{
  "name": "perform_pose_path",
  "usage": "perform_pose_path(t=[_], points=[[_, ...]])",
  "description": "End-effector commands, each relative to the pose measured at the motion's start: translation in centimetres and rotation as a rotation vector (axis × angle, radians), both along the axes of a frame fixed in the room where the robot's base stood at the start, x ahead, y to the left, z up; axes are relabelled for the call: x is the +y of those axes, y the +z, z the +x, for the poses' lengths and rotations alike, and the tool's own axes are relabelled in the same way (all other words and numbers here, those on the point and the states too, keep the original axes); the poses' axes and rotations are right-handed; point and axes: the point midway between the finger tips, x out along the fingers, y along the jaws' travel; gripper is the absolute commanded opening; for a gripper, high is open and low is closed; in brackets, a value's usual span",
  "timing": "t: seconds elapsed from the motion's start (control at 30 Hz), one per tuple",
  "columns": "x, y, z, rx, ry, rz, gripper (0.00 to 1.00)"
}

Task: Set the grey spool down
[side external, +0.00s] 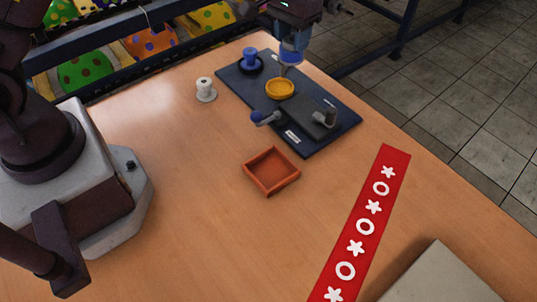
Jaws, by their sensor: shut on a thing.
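My gripper (291,54) is at the top, over the far part of the dark blue board (300,142), just behind the yellow dish (280,89). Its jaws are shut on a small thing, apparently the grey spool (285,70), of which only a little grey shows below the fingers. The fingers hide most of it. I cannot tell whether it touches the board.
A blue spool (250,57) stands on the board's far left corner. A white spool (205,86) stands on the table left of the board. A blue-knobbed part (262,117) and a dark grey cylinder (326,115) are nearer. An orange tray (271,183) and red patterned strip (366,225) lie in front.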

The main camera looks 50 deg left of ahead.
Motion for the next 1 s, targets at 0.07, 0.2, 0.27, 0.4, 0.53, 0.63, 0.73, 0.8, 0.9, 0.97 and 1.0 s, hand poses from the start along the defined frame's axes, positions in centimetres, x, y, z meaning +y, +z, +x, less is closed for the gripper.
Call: perform_pose_path(t=[0.07, 0.2, 0.27, 0.4, 0.53, 0.63, 0.73, 0.8, 0.9, 0.97, 1.0], points=[[-2.4, 1.6, -2.1, -0.002, -0.082, 0.0, 0.21], [-5.7, 3.2, -6.8, -0.002, -0.301, 0.0, 0.21], [-6.8, 3.5, -9.1, -0.001, -0.418, 0.001, 0.21], [-8.5, 3.6, -15.0, -0.002, -0.721, 0.003, 0.21], [-8.8, 2.9, -20.5, -0.002, -1.019, 0.003, 0.21], [-8.3, 1.9, -24.3, -0.001, -1.244, 0.004, 0.21], [-7.5, 0.8, -27.0, 0.001, -1.428, 0.002, 0.21], [-7.1, 0.1, -28.2, 0.001, -1.527, 0.001, 0.21], [-6.9, -0.3, -28.5, -0.001, -1.627, 0.001, 0.21], [-7.0, -0.2, -28.3, -0.002, -1.666, 0.001, 0.21], [-7.1, -0.3, -28.1, -0.001, -1.684, 0.001, 0.21]])
